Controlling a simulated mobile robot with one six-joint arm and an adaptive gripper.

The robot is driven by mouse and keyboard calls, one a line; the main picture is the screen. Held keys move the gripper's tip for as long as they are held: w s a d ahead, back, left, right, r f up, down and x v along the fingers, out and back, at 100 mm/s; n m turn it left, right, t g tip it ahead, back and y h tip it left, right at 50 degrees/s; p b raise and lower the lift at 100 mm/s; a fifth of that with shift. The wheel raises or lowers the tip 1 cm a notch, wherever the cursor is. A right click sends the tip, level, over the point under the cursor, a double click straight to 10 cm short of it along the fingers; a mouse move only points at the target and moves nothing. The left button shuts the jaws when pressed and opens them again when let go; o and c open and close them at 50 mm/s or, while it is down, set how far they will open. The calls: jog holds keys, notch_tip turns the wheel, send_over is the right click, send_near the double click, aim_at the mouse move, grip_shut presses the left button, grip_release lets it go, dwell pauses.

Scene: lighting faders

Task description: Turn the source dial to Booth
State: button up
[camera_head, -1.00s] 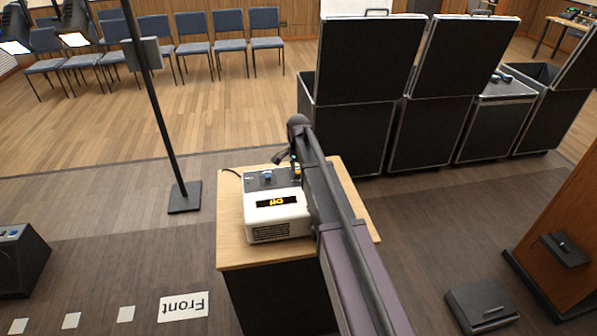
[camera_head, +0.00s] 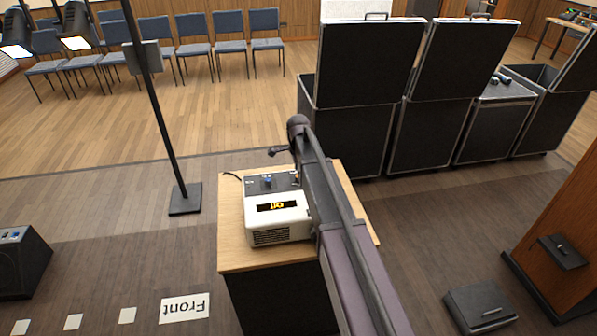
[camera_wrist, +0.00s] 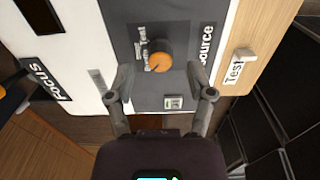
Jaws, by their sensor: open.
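The dial's pointer aims toward the lower left in the wrist view. My gripper (camera_wrist: 160,78) is open, its two fingers apart on the left and right of the dial, with the dial's lower part between or just beyond the tips; contact cannot be told.
A small switch (camera_wrist: 245,54) marked Test is on the right, and a label Focus (camera_wrist: 46,78) is on the left. A black pole stand (camera_head: 185,198) stands left; open black cases (camera_head: 350,130) stand behind.

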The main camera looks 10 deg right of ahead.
jog(key=shift+r+p, duration=5.9)
jog(key=shift+r, duration=0.35)
jog(key=s+f+n+b, duration=0.1)
jog(key=s+n, duration=1.3)
jog(key=s, duration=0.6)
jog(key=s+f+n+b, duration=0.4)
jog(key=s+f+b, duration=0.5)
jog(key=f+b, duration=0.3)
